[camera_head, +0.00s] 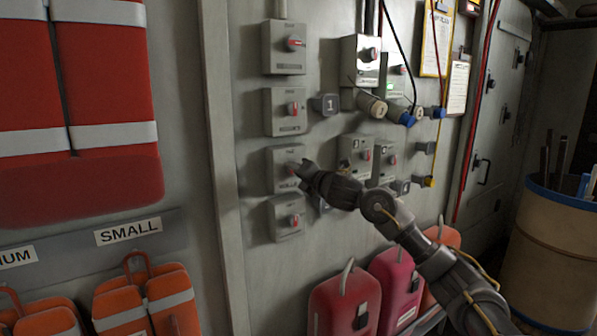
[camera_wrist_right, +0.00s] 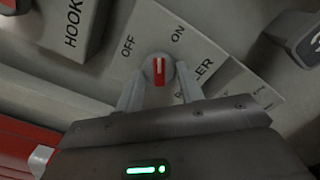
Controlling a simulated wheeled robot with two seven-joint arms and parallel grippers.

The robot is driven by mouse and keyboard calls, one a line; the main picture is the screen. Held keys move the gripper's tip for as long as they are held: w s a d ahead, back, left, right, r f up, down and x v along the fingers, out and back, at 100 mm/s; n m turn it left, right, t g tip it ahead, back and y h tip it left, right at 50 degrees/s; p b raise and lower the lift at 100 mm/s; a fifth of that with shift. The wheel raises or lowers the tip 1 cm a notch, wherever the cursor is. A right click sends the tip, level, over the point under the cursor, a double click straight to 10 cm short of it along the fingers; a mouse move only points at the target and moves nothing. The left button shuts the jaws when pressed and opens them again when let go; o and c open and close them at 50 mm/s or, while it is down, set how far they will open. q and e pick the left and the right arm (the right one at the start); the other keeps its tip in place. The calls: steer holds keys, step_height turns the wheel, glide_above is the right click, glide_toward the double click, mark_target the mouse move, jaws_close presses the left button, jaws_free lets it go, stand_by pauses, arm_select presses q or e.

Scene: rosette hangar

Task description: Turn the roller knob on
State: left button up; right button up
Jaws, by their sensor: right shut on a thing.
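The roller knob (camera_wrist_right: 158,70) is a small grey dial with a red grip and a white line, seen in the right wrist view. It sits on a grey box (camera_wrist_right: 215,62) marked OFF, ON and a partly covered label ending in "LER". The white line points up the picture, between OFF and ON. My right gripper (camera_wrist_right: 157,80) has one finger on each side of the knob and is shut on it. In the head view my right gripper (camera_head: 300,172) reaches the roller box (camera_head: 284,152), third down in the left column, and partly hides its knob. My left gripper is not in view.
Similar switch boxes sit above (camera_head: 284,97) and below (camera_head: 283,231). Further boxes (camera_head: 360,75), plugs and cables are on the wall to the right. The HOOK box (camera_wrist_right: 90,18) is close beside the gripper. Red and pink cases (camera_head: 345,305) stand below.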

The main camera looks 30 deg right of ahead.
steer(key=m+p, duration=0.1)
steer(key=m, duration=0.5)
steer(key=shift+r+p, duration=0.1)
steer(key=shift+p, duration=0.25)
steer(key=shift+m, duration=0.3)
steer(key=o, duration=1)
steer(key=s+b, duration=0.1)
steer(key=s, duration=0.4)
steer(key=s+b, duration=0.1)
steer(key=s, duration=0.5)
steer(key=shift+d, duration=0.2)
steer(key=shift+w, duration=0.1)
